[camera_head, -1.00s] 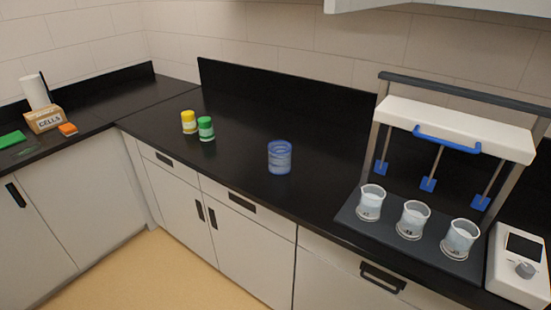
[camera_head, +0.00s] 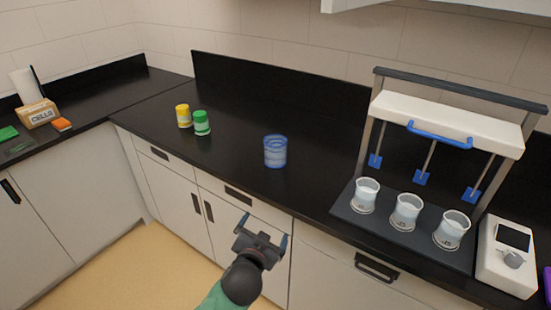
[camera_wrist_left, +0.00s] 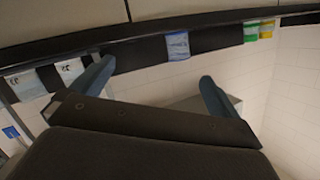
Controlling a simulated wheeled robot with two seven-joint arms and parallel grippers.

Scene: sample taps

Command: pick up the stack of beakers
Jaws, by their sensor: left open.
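The stack of beakers (camera_head: 275,151) is clear with blue rims and stands upright on the black counter, near its front edge. It also shows in the left wrist view (camera_wrist_left: 177,46), beyond the fingers. My left gripper (camera_head: 263,228) is open and empty, in front of the cabinets and below the counter edge, apart from the stack. Its two blue fingers (camera_wrist_left: 155,85) spread wide in the left wrist view. My right gripper is in neither current view.
A yellow-capped jar (camera_head: 183,116) and a green-capped jar (camera_head: 201,123) stand left of the stack. To the right, several beakers (camera_head: 407,212) sit on a stirrer base under a white paddle unit (camera_head: 448,121). A white control box (camera_head: 507,256) stands far right. Counter around the stack is clear.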

